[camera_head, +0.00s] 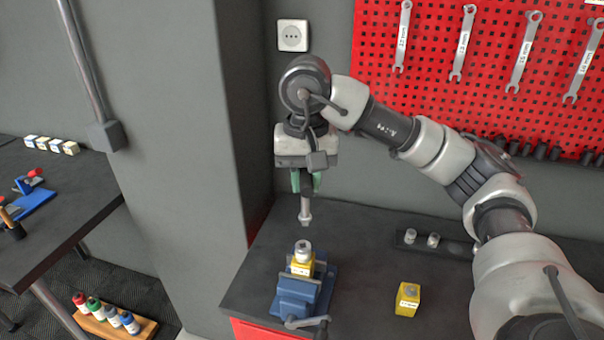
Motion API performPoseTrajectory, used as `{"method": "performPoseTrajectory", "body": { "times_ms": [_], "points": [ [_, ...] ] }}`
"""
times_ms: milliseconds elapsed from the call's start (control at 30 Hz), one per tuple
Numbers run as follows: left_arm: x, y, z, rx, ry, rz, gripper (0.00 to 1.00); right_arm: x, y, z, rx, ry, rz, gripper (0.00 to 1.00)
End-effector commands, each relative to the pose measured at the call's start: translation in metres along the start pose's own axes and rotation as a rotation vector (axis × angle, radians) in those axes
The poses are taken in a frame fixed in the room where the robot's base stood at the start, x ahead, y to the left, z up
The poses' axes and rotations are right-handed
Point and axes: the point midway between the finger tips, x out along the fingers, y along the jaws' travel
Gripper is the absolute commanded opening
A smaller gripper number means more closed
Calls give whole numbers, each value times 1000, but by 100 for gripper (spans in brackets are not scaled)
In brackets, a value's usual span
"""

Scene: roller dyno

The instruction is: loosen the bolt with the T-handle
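My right gripper (306,182) points down above the vise, its green-tipped fingers around a grey tool. The tool, which seems to be the T-handle (305,212), hangs vertically with its socket end down; its crossbar is hidden by the gripper. Below it, a grey bolt (303,250) stands upright in a yellow block (301,267). The block is clamped in a blue vise (298,293) at the left of the dark bench. A clear gap separates the tool's lower end from the bolt. My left gripper is out of view.
Another yellow block (407,298) sits on the bench right of the vise. A dark rail (452,248) with grey cylindrical pieces lies behind it. Wrenches hang on the red pegboard (440,95). A grey pillar (175,150) stands left of the bench.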

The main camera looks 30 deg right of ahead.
Motion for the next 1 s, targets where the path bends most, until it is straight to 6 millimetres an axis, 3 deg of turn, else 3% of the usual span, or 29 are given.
{"method": "performPoseTrajectory", "body": {
  "times_ms": [167,367,467,900,1000],
  "points": [
    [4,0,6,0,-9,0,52,8,0,0,267,0,0,0],
    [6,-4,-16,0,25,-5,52,13,0,0,571,1,-1,0],
    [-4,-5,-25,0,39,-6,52,14,0,0,725,0,2,0],
    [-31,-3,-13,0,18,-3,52,29,0,0,1366,1,2,0],
    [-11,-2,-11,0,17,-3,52,48,0,0,1358,1,0,0]
  ]
}}
